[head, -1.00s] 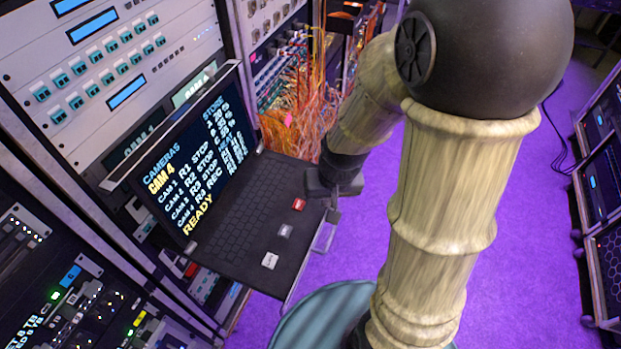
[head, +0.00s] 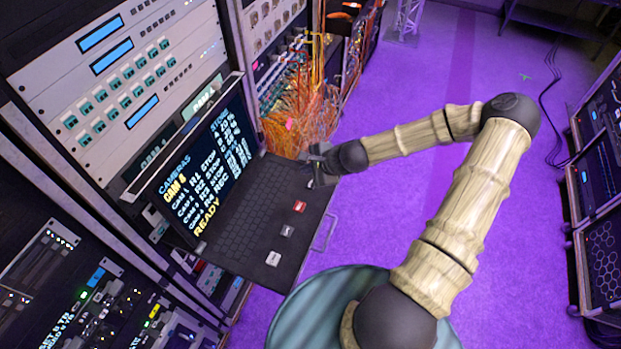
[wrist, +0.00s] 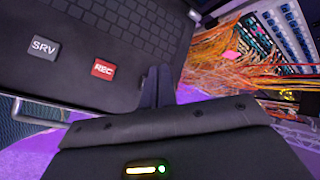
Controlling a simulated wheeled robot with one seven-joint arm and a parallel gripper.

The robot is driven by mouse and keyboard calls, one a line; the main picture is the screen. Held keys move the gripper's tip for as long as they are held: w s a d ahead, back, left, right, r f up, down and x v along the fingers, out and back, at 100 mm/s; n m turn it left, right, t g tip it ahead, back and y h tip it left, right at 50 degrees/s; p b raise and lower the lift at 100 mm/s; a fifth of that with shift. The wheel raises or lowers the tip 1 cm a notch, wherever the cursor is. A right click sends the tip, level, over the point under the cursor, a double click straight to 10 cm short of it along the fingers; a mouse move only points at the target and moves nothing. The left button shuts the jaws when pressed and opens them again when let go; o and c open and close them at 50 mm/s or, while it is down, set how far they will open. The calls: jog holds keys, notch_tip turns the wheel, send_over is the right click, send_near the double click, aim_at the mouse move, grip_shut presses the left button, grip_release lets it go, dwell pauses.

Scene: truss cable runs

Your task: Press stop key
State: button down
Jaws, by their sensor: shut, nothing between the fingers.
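A dark pull-out console with a keyboard (head: 250,205) and raised screen (head: 205,170) stands out from the rack. The screen lists cameras with words such as STOP, and READY in yellow. Three larger keys sit along the console's right side: a red key (head: 299,206), a grey key (head: 287,230) and a white key (head: 273,258). In the wrist view the red key (wrist: 103,69) reads REC and the grey key (wrist: 44,48) reads SRV. The white key's label is unclear here. I see no key legibly marked STOP. My gripper (head: 314,165) is shut and empty by the console's far right corner, right of REC (wrist: 157,85).
Orange cables (head: 300,125) hang from the rack just behind my gripper. A thin metal handle (head: 326,232) sticks out from the console's right edge. Another rack (head: 603,200) stands at the far right. Purple floor between is mostly open.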

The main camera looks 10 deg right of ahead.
jog(key=w+d+m, duration=0.1)
jog(key=w+d+r+m+t, duration=0.1)
jog(key=m, duration=0.1)
jog(key=shift+d+r, duration=0.15)
jog(key=shift+r, duration=0.15)
jog(key=shift+f, duration=0.1)
jog(key=b, duration=0.7)
send_near(307, 181)
jog(key=x, duration=0.5)
jog(key=shift+w+a+r, duration=0.3)
jog(key=shift+w+r, duration=0.05)
jog(key=shift+r, duration=0.05)
jog(key=shift+f, duration=0.1)
dwell(0.8)
jog(key=shift+f, duration=0.3)
jog(key=shift+f+b, duration=0.4)
dwell(0.7)
dwell(0.4)
jog(key=shift+r+p, duration=0.75)
jog(key=shift+r, duration=0.1)
